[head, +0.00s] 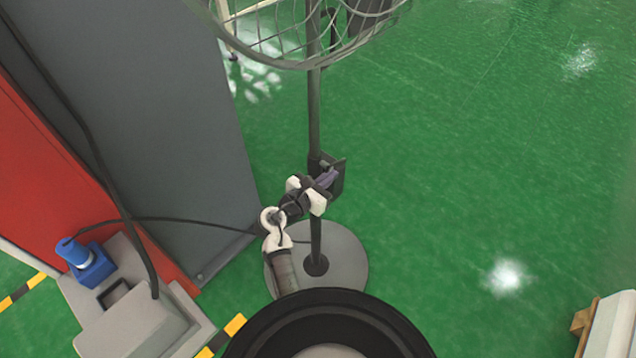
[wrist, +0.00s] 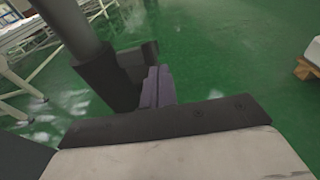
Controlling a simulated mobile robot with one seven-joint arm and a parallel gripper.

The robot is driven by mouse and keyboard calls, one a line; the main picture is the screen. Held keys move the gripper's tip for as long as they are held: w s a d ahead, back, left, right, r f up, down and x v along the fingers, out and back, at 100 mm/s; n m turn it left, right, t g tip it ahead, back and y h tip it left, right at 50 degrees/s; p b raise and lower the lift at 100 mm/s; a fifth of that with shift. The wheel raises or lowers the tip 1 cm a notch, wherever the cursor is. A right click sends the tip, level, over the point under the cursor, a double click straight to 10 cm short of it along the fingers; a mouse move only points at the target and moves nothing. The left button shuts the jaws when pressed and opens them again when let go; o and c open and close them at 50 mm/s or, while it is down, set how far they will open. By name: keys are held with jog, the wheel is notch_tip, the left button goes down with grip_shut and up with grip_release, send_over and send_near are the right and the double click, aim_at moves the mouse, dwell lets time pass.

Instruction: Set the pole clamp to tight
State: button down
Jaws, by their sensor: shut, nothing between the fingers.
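The pole clamp (head: 316,160) is a dark block around the upright pole of a stand. A dark flat part sticks out from it to the right. My gripper (head: 328,177) is at the clamp's height, with its purple fingers right against or just in front of that part; I cannot tell if they touch. In the wrist view the clamp (wrist: 106,82) is left of my gripper (wrist: 157,87), whose purple fingers are shut together and hold nothing. A dark piece of the clamp shows just beyond the fingertips. Part of the clamp is hidden behind the fingers.
The dark pole (head: 314,110) rises from a round grey base (head: 345,265) to a wire fan cage (head: 290,40). A grey and red cabinet (head: 190,130) stands close on the left. The green floor on the right is mostly clear, with a pale box (head: 610,325) at lower right.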

aim_at(339, 166)
jog(key=shift+x, duration=0.8)
jog(key=shift+f, duration=0.1)
jog(key=t+h+b, duration=0.1)
jog(key=b, duration=0.1)
jog(key=w+d+r+t+h+b, duration=0.1)
jog(key=t+b, duration=0.1)
jog(key=shift+w+r+b, duration=0.1)
jog(key=shift+b, duration=0.25)
jog(key=shift+a, duration=0.15)
